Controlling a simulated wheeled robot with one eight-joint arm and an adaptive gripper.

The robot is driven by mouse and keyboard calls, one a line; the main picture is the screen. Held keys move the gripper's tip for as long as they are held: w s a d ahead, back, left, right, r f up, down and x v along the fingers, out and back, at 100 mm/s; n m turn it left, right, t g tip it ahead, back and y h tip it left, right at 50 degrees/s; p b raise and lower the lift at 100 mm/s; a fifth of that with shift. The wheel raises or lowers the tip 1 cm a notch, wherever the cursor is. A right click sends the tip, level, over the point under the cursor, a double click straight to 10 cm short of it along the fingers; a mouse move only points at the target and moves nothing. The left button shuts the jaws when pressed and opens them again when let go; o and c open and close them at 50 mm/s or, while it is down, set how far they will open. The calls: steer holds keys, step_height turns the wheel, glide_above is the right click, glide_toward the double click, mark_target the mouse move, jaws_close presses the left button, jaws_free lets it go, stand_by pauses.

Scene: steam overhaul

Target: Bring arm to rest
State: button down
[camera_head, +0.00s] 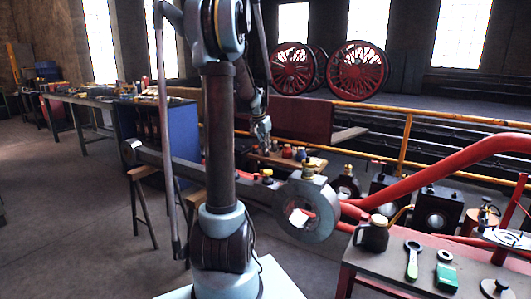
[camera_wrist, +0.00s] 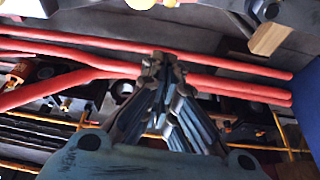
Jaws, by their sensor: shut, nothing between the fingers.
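My arm stands folded in the middle of the head view, in front of the workshop. My gripper (camera_head: 262,144) hangs pointing down behind the arm's dark upright link, above a small wooden bench with little pots. In the wrist view my gripper (camera_wrist: 160,62) has its fingertips together and nothing is held between them. Red bars (camera_wrist: 215,82) lie beyond the fingertips in that view. I cannot tell how far the fingertips are from the bench.
A long dark rod with a large ring end (camera_head: 325,228) runs behind my arm on trestles. A workbench (camera_head: 425,285) with an oil can (camera_head: 372,238) stands at the lower right. A yellow railing (camera_head: 406,140) and red wheels (camera_head: 358,72) stand behind. Floor at the left is open.

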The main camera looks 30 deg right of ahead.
stand_by(0.5)
steer(key=s+a+n+y, duration=0.1)
steer(key=s+a+n, duration=0.35)
steer(key=a, duration=0.75)
steer(key=s+a+n+y, duration=0.1)
steer(key=s+a+n, duration=0.1)
steer(key=s+a, duration=0.75)
steer(key=s+a+f+n, duration=0.3)
steer(key=s+a+f, duration=0.2)
steer(key=s+a, duration=0.2)
steer(key=s+a+f+n+y, duration=0.1)
steer(key=s+a+f+n, duration=0.2)
steer(key=s+a, duration=0.5)
steer(key=shift+s+a+f+t, duration=0.25)
steer(key=shift+a+f+t, duration=0.05)
steer(key=shift+a+f, duration=0.55)
steer(key=c, duration=1.6)
jaws_free()
steer(key=shift+s+a+f+n, duration=0.15)
steer(key=shift+s+f+n, duration=0.1)
steer(key=shift+n, duration=0.1)
steer(key=shift+o, duration=0.2)
